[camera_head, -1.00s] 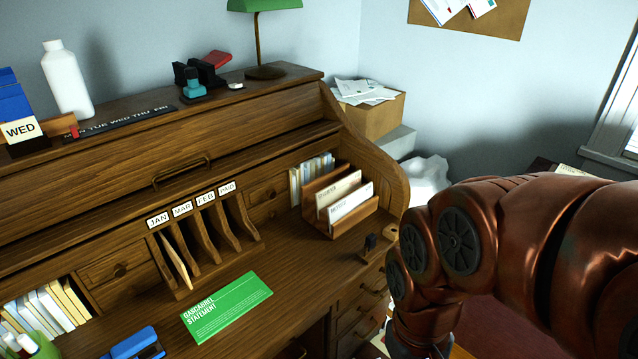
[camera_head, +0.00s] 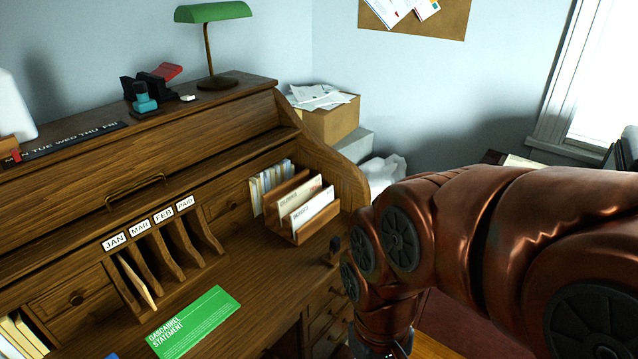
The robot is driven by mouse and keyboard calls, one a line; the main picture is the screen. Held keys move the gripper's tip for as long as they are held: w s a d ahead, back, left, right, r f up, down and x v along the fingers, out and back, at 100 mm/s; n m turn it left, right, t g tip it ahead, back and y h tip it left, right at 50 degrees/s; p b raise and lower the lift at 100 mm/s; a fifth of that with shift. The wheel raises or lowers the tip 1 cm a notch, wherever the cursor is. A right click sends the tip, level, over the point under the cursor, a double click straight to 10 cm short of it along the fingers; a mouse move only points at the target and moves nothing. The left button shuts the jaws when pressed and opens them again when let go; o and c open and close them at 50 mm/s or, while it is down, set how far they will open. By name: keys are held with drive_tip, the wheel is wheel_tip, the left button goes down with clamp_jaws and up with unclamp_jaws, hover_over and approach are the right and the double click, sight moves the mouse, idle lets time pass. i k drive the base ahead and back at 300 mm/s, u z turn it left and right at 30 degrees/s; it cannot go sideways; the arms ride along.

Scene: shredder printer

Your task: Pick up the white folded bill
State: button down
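Two white folded papers stand upright in a wooden letter holder on the right of the desk: a front one (camera_head: 312,210) and one behind it (camera_head: 298,192). Both have printing too small to read surely, and I cannot tell which is the bill. A cream paper (camera_head: 138,282) leans in the slot under the JAN label. My copper-coloured arm comes in from the right and bends down past the desk's right end. My gripper is below the bottom edge of the picture, out of view.
The wooden letter holder (camera_head: 330,223) is on the roll-top desk (camera_head: 240,275). A green statement (camera_head: 193,322) lies flat on the desktop. A dark stamp-like object (camera_head: 334,248) stands near the right edge. Between them the desktop is bare. A cardboard box (camera_head: 335,122) is behind the desk.

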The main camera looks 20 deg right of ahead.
sight(303, 214)
drive_tip(key=z, duration=2.35)
drive_tip(key=k, duration=1.4)
drive_tip(key=u, duration=2.3)
drive_tip(key=i, duration=0.5)
drive_tip(key=u, duration=0.05)
